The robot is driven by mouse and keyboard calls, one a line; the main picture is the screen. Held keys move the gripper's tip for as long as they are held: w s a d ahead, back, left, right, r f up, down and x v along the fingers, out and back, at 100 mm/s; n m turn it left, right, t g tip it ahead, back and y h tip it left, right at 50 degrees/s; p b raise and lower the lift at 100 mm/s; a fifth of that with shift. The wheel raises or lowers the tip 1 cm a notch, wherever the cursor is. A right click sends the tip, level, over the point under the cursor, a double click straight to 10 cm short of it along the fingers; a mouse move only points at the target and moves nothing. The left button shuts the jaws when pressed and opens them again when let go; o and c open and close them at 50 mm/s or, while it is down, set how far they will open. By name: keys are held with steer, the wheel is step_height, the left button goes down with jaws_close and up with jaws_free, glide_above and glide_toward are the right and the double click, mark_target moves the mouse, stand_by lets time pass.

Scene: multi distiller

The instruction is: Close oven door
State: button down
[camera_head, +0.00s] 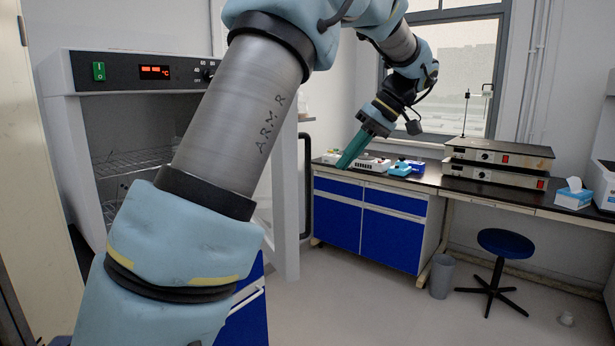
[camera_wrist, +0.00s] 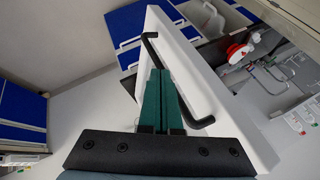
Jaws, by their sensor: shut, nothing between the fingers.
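The oven (camera_head: 130,72) stands at the left of the head view, with a black control panel and a lit red display. Its door is open: the white door (camera_head: 286,215) juts out toward the room, partly hidden behind my arm. A black bar handle (camera_head: 306,180) is on the door's outer side. My gripper (camera_head: 346,163) has teal fingers, pointing down, beyond the handle side of the door. In the wrist view, the shut, empty fingers (camera_wrist: 160,75) lie beside the white door (camera_wrist: 185,55) and its black handle (camera_wrist: 192,100). I cannot tell whether they touch.
A wire rack (camera_head: 133,162) shows inside the oven. A bench with blue cabinets (camera_head: 365,222) stands behind, carrying hot plates (camera_head: 498,152). A blue stool (camera_head: 505,243) and grey bin (camera_head: 442,275) stand at right. The floor (camera_head: 370,300) in front is clear.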

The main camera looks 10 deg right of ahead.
mark_target(309, 188)
steer(key=shift+n, duration=0.3)
steer(key=shift+w+a+f+p, duration=0.1)
steer(key=shift+a+f+p, duration=0.6)
steer(key=shift+a+f, duration=0.55)
steer(key=shift+w+a+f+p, duration=0.15)
steer(key=shift+a+f+p, duration=0.7)
steer(key=shift+a, duration=0.65)
steer(key=shift+w+a+f+p, duration=0.1)
steer(key=shift+a+f+p, duration=0.45)
steer(key=shift+a+f, duration=0.75)
steer(key=shift+a+r, duration=0.1)
steer(key=shift+a, duration=0.05)
